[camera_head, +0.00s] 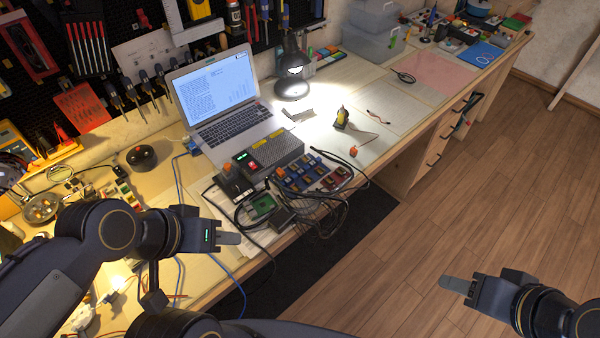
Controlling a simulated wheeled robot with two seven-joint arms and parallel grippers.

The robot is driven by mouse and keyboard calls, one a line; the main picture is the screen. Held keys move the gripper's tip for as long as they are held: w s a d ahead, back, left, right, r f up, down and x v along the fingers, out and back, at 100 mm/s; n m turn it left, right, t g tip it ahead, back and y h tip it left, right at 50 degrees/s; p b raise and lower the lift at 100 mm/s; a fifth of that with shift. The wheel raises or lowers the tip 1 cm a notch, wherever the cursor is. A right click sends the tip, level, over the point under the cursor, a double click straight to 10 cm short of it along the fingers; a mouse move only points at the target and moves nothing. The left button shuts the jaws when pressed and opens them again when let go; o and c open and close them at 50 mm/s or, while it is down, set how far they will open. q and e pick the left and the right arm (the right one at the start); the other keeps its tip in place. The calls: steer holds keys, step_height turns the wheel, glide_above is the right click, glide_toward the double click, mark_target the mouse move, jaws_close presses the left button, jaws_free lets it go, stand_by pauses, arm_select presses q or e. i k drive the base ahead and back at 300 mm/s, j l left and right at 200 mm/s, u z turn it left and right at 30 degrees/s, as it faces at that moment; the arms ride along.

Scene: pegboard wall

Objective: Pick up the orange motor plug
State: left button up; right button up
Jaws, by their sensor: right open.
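A small orange plug (353,151) sits at the end of a dark cable near the front of the workbench, right of the wired module board. Another orange piece (227,168) sits on a small black block left of the grey power box; I cannot tell for certain which is the motor plug. My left gripper (230,239) is over the bench's front edge, below and left of both, touching neither. Its fingers overlap in view, so its opening is unclear. My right gripper (456,285) is open and empty above the floor, far from the bench.
A module board (312,174) with tangled black cables lies near the front edge, beside a grey power box (268,153). A laptop (222,105), a lamp (292,82) and a yellow tool (342,118) stand behind. Blue cables run near my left gripper. The floor (480,190) at right is clear.

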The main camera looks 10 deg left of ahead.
mark_target(354, 152)
steer(key=i+l, duration=0.75)
steer(key=u, duration=0.4)
steer(key=i+u, duration=0.1)
steer(key=u, duration=0.35)
steer(key=l+u, duration=0.1)
steer(key=u, duration=0.75)
steer(key=i+l, duration=0.05)
steer(key=l, duration=0.05)
